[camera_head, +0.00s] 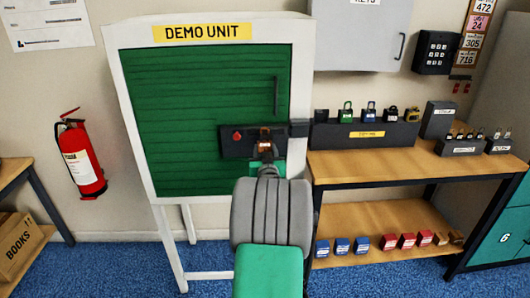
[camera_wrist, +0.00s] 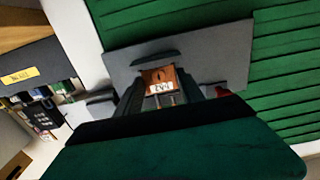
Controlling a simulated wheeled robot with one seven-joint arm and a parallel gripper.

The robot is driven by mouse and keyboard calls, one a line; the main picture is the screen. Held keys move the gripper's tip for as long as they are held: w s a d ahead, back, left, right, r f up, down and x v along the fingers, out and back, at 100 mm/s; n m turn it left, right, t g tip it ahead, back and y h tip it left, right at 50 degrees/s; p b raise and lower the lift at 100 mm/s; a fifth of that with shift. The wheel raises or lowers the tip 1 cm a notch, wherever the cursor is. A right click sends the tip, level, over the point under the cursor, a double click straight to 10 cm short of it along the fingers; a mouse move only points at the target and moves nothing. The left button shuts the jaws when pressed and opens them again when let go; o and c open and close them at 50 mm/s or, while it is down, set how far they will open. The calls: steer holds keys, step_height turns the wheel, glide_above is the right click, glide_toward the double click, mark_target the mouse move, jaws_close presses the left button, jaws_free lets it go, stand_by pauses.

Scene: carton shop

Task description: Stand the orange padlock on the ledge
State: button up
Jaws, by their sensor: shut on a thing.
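The orange padlock (camera_head: 264,145) is between the fingers of my gripper (camera_head: 265,151), in front of the dark plate (camera_head: 231,148) on the green shutter. In the wrist view the padlock (camera_wrist: 158,76) shows a white number label, and my gripper (camera_wrist: 160,97) is shut on its sides. Whether it touches the plate I cannot tell. A long dark ledge-like stand (camera_head: 340,141) with a yellow label is on the wooden bench to the right and bears several padlocks. Which surface is the named ledge is not clear.
A red button (camera_head: 237,135) is on the plate, left of the padlock. A dark grey block (camera_head: 299,128) is at the shutter's right edge. Smaller dark stands (camera_head: 459,149) are on the bench (camera_head: 350,167). Red and blue items line the lower shelf (camera_head: 365,222).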

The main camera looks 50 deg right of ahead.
stand_by(0.3)
steer(key=o, duration=1.3)
steer(key=shift+o, duration=0.2)
steer(key=shift+f, duration=0.15)
steer(key=v, duration=0.9)
steer(key=shift+b, duration=0.45)
